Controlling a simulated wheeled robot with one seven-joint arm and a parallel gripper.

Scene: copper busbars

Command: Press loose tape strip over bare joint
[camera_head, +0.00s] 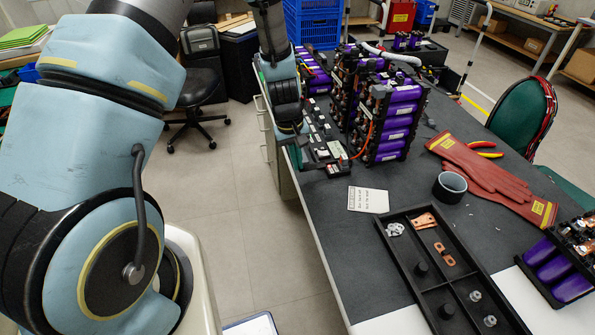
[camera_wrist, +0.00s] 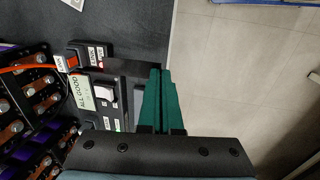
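My gripper (camera_wrist: 160,72) has green fingers pressed close together, pointing over the table edge in the wrist view. A flat dark strip (camera_wrist: 128,68), likely the loose tape, runs from a small black labelled block (camera_wrist: 90,54) to the fingertips. It blends with the dark table, and I cannot tell whether the fingers pinch it or only touch it. I cannot make out the bare joint for certain; copper terminals (camera_wrist: 30,90) show at the left. In the head view my arm reaches down at the far table edge, beside the black device (camera_head: 325,155), and the fingertips are mostly hidden.
Purple battery modules (camera_head: 392,120) stand right of the device, with an orange cable (camera_wrist: 20,68) running to it. A card (camera_head: 368,199), a black tape roll (camera_head: 450,187), red gloves (camera_head: 490,172) and a black parts tray (camera_head: 400,248) lie nearer. Open floor is left of the table.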

